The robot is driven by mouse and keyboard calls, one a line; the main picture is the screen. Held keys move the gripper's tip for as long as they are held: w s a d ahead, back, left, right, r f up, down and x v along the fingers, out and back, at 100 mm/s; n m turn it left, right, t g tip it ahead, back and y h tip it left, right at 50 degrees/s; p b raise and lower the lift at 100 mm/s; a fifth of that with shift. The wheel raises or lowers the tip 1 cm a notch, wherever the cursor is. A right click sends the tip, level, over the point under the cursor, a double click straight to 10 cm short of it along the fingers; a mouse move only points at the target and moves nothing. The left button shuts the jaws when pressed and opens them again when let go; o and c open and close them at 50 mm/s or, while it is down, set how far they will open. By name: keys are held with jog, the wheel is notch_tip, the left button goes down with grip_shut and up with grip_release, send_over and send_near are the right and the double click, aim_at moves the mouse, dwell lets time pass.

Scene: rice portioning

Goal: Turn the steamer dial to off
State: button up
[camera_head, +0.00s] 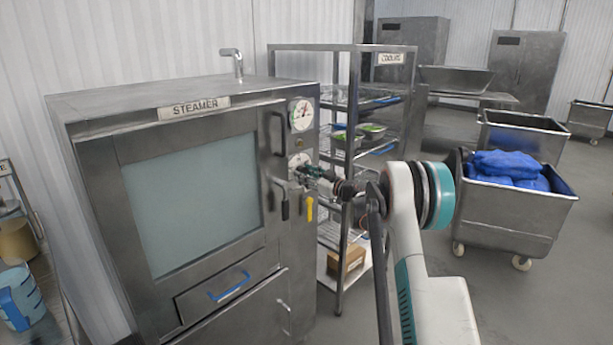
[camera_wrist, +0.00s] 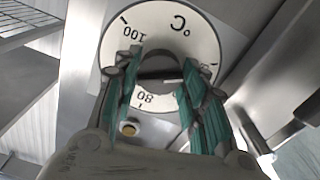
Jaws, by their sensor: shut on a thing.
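The steamer (camera_head: 190,190) stands at the left with its door closed. Its right panel has an upper gauge (camera_head: 302,108) and a lower round white dial (camera_head: 297,158), partly hidden by my gripper. In the wrist view the dial plate (camera_wrist: 205,42) shows "°C", "100" and "80", upside down. My gripper (camera_head: 306,170) reaches the lower dial from the right. In the wrist view its teal-padded fingers (camera_wrist: 168,85) are on either side of the grey knob (camera_wrist: 160,62) at the dial's middle, shut on it. The knob's pointer setting is mostly hidden.
A black door handle (camera_head: 279,135) and a yellow lever (camera_head: 309,209) sit close to the dial. A cooling rack (camera_head: 385,47) with trays stands just behind my arm. A steel cart (camera_head: 515,215) with blue cloth is at right. Open floor lies in front of it.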

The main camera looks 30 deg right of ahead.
jog(key=o, duration=1.1)
jog(key=shift+c, duration=0.2)
jog(key=v, duration=1.2)
